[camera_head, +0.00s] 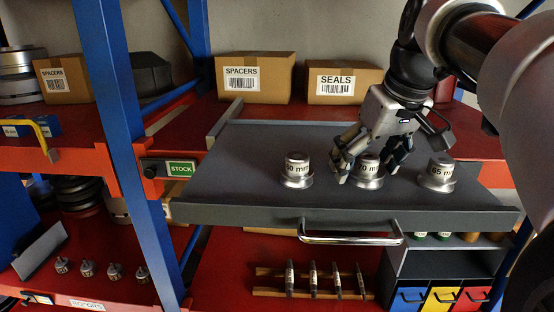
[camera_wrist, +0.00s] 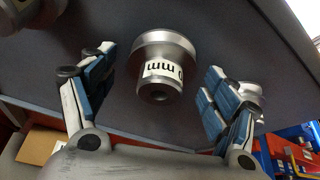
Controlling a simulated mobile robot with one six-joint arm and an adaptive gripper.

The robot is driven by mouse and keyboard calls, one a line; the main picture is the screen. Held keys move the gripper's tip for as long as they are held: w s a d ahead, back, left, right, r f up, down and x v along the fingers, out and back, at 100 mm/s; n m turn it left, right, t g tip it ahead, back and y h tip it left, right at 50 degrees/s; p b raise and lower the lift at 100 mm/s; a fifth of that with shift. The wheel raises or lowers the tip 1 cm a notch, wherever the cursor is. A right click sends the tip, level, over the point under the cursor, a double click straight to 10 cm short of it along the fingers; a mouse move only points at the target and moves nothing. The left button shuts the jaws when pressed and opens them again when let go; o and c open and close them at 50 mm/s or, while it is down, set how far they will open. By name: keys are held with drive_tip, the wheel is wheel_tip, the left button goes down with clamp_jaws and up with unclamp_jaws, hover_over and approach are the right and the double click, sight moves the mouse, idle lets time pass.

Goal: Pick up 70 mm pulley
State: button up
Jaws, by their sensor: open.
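The 70 mm pulley (camera_head: 368,169) is a silver stepped cylinder with a white label. It stands upright on the grey tray (camera_head: 260,148), between a pulley labelled as ending in 0 mm (camera_head: 297,170) on its left and the 65 mm pulley (camera_head: 439,173) on its right. My gripper (camera_head: 370,167) is open, with its fingers around the 70 mm pulley's sides. In the wrist view the pulley (camera_wrist: 164,58) lies between the two spread blue-padded fingers (camera_wrist: 158,98), with visible gaps on both sides. The fingers partly hide the pulley in the head view.
Cardboard boxes labelled SPACERS (camera_head: 254,79) and SEALS (camera_head: 344,83) stand behind the tray. The tray has a front handle (camera_head: 350,239). A blue rack post (camera_head: 140,150) rises at the left. The tray's left part is clear.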

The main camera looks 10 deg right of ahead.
drive_tip(key=shift+s, duration=0.1)
drive_tip(key=shift+c, duration=0.2)
drive_tip(key=c, duration=1.3)
